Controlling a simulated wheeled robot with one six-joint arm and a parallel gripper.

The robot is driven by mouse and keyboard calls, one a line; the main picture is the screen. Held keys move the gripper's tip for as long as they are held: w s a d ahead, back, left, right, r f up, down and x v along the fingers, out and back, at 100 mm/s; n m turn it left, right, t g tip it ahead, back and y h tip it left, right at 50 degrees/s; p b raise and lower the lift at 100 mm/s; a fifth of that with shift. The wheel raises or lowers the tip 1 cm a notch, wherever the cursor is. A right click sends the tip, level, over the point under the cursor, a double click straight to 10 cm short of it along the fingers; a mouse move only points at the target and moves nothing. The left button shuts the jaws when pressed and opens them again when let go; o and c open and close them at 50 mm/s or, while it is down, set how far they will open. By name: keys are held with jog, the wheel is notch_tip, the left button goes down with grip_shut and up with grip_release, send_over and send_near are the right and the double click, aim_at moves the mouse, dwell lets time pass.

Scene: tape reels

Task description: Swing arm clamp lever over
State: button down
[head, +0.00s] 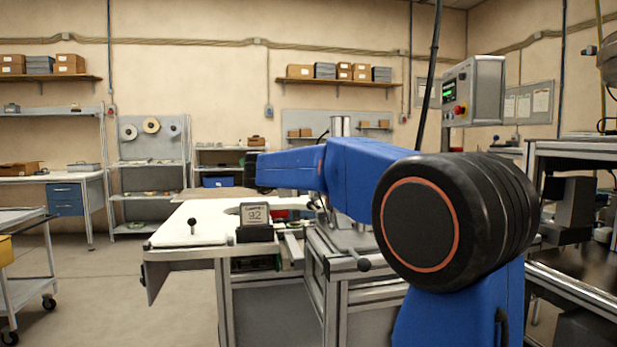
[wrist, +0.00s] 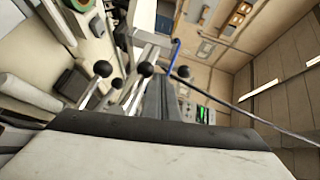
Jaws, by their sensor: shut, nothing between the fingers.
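Several levers with round black knobs show in the wrist view, close beyond my gripper (wrist: 163,90). One knob (wrist: 103,68) is at the left, another (wrist: 145,69) is near the fingertips, and a third (wrist: 183,71) is just right of them. I cannot tell which one belongs to the arm clamp lever, or whether my gripper touches any. My gripper looks shut and empty. In the head view my blue arm hides the gripper. There, a black knob on a short stem (head: 192,222) stands on the white table, and another black knob (head: 363,264) sticks out at the bench front.
The white-topped bench (head: 185,235) carries a small display box marked 92 (head: 256,214). A grey control box (head: 474,92) hangs at the right. A metal cart (head: 22,222) stands at far left. The floor left of the bench is open.

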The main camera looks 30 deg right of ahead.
jog(key=shift+w+f, duration=0.15)
jog(key=shift+f, duration=0.15)
jog(key=shift+d, duration=0.1)
dwell(0.4)
